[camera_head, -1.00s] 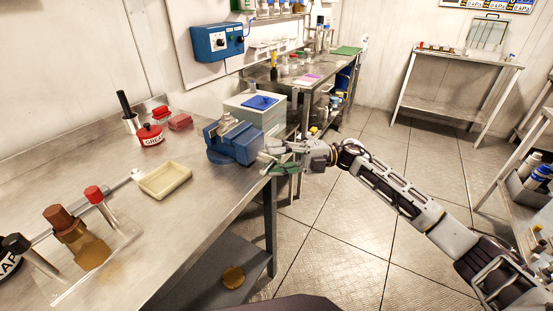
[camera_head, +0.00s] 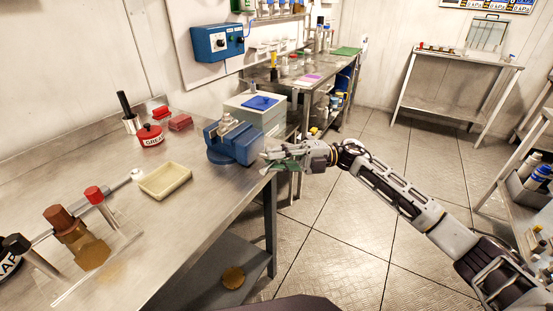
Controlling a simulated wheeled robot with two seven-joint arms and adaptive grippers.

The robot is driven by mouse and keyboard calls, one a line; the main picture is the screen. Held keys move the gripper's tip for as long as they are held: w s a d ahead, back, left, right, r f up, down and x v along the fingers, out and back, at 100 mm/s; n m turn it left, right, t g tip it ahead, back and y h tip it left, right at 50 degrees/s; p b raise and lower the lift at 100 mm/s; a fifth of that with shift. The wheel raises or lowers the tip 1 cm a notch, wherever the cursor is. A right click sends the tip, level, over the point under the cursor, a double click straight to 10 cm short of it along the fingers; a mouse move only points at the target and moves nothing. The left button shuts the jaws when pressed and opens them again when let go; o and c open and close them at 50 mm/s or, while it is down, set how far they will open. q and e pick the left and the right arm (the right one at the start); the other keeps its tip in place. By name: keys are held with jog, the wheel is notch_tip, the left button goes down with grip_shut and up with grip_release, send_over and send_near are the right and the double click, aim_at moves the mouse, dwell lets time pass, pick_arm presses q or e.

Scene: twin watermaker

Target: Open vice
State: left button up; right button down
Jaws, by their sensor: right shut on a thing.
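The blue vice (camera_head: 234,144) sits on the metal workbench near its right edge, with a metal part standing at the top of its jaws. My right gripper (camera_head: 275,157) is at the vice's right front side, just past the bench edge. It is shut on the vice handle, which is mostly hidden behind the fingers. A green piece shows at the fingers' underside. I cannot tell how wide the vice jaws stand. My left gripper is not in view.
On the workbench (camera_head: 160,225) are a cream tray (camera_head: 164,181), a red grease can (camera_head: 150,135) and several tools at the left. A grey box (camera_head: 254,112) with a blue top stands behind the vice.

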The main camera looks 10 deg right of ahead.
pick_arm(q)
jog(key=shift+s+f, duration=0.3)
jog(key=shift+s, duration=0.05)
pick_arm(e)
jog(key=shift+f, duration=0.2)
